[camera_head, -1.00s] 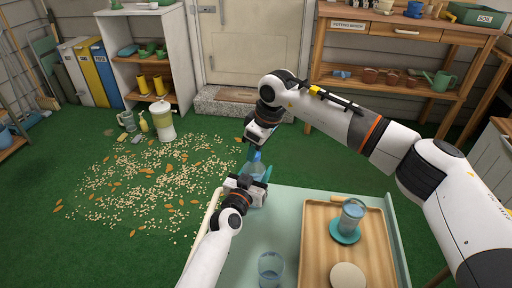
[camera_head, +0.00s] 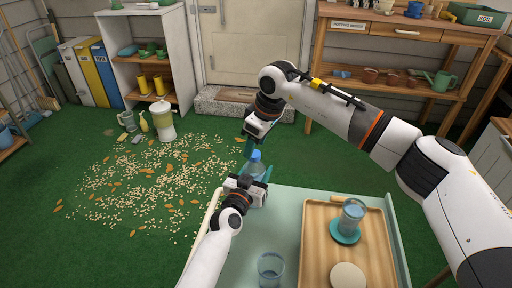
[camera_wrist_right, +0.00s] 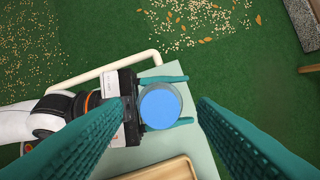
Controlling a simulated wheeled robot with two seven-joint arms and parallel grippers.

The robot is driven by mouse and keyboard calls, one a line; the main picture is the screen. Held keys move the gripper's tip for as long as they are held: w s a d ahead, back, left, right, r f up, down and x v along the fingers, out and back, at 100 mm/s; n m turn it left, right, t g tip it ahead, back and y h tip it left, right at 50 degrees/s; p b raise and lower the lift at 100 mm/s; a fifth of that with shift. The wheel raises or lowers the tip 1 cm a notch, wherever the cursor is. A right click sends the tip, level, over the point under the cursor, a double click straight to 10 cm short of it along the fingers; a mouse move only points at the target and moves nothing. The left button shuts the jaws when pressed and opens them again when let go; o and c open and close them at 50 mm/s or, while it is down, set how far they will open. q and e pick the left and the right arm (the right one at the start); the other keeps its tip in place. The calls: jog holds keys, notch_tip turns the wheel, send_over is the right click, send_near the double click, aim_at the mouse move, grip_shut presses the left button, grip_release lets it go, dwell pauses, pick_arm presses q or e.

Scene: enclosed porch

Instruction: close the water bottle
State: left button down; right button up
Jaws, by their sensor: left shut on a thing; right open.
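My left gripper (camera_head: 258,176) is shut around the bottle's body. In the right wrist view the cap (camera_wrist_right: 160,107) is a round blue disc from above, with the left gripper's teal fingers (camera_wrist_right: 164,101) on both sides of the bottle. My right gripper (camera_head: 253,146) is just above the cap, open and empty; its fingers spread to either side of the cap in the wrist view. How tightly the cap sits cannot be seen.
Another glass (camera_head: 271,267) stands left of the tray. Scattered bits cover the green floor beyond.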

notch_tip(320, 180, up, 3)
jog(key=shift+f, duration=0.15)
jog(key=shift+c, duration=0.4)
